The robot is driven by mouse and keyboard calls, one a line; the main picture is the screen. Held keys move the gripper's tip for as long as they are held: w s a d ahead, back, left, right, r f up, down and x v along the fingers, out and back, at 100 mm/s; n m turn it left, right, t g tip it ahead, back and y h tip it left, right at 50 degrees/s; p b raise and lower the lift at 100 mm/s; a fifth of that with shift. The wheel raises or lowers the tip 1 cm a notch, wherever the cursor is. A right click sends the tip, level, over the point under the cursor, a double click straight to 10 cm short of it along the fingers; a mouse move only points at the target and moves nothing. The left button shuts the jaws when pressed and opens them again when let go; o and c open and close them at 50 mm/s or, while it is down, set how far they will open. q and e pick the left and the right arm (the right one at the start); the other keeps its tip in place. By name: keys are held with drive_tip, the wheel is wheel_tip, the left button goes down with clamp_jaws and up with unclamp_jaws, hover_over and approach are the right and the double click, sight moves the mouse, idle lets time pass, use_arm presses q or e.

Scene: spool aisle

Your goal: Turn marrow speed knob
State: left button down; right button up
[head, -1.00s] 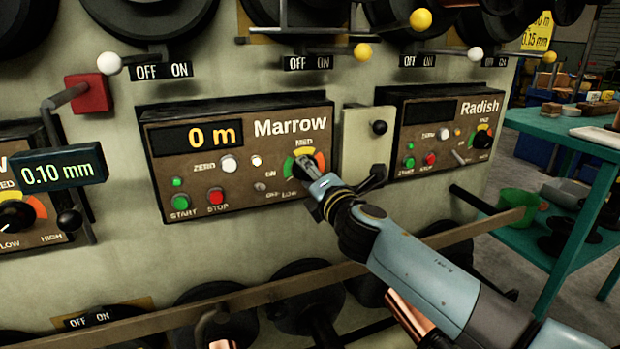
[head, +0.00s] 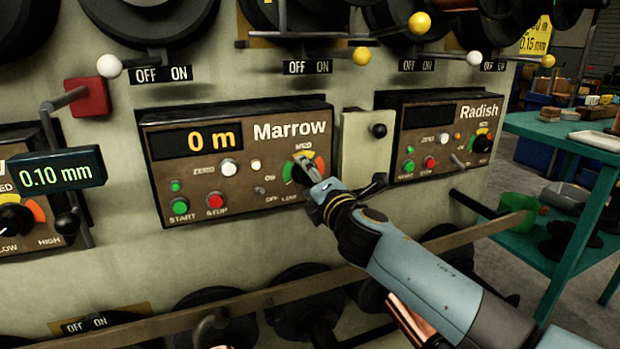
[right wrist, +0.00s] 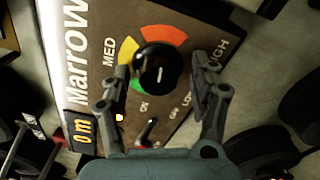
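The Marrow panel (head: 250,190) is a brown box with a lit display reading 0 m, a green start button (head: 179,206) and a red stop button (head: 215,201). Its speed knob (right wrist: 154,69) is black and round, inside a green, yellow and orange scale, with its white mark pointing along the knob's face. In the right wrist view my right gripper (right wrist: 160,92) is open, with one finger on each side of the knob and gaps between them. In the head view my right gripper (head: 306,170) covers the knob. My left gripper is not in view.
A Radish panel (head: 440,137) is to the right, past a pale box (head: 368,143) with a black knob. A long rail (head: 270,292) runs below the panels. A toggle switch (right wrist: 148,131) sits beside the speed knob.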

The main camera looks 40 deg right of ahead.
drive_tip(key=shift+s, duration=0.1)
drive_tip(key=v, duration=1.1)
drive_tip(key=shift+s, duration=0.4)
drive_tip(key=shift+a, duration=0.1)
drive_tip(key=s+f+m+g, duration=0.25)
drive_tip(key=s+f, duration=0.25)
drive_tip(key=f, duration=0.7)
drive_tip(key=s+f+m+g+y, duration=0.1)
drive_tip(key=s+f+m+g, duration=0.2)
drive_tip(key=f, duration=0.8)
drive_tip(key=s+f+m+g, duration=0.1)
drive_tip(key=s+f+g, duration=0.35)
drive_tip(key=f, duration=0.75)
drive_tip(key=s+a+f+m+g+y, duration=0.1)
drive_tip(key=s+f+m+g, duration=0.2)
drive_tip(key=s, duration=1.4)
drive_tip(key=s+a+f+m+g+y, duration=0.1)
drive_tip(key=s+f+m+g, duration=0.2)
drive_tip(key=s+f+m, duration=0.6)
drive_tip(key=s+f, duration=0.4)
drive_tip(key=s, duration=0.3)
drive_tip(key=shift+s+a+f+m+g+y, duration=0.2)
drive_tip(key=shift+s+m+g+y, duration=0.1)
drive_tip(key=shift+s+m+g, duration=0.1)
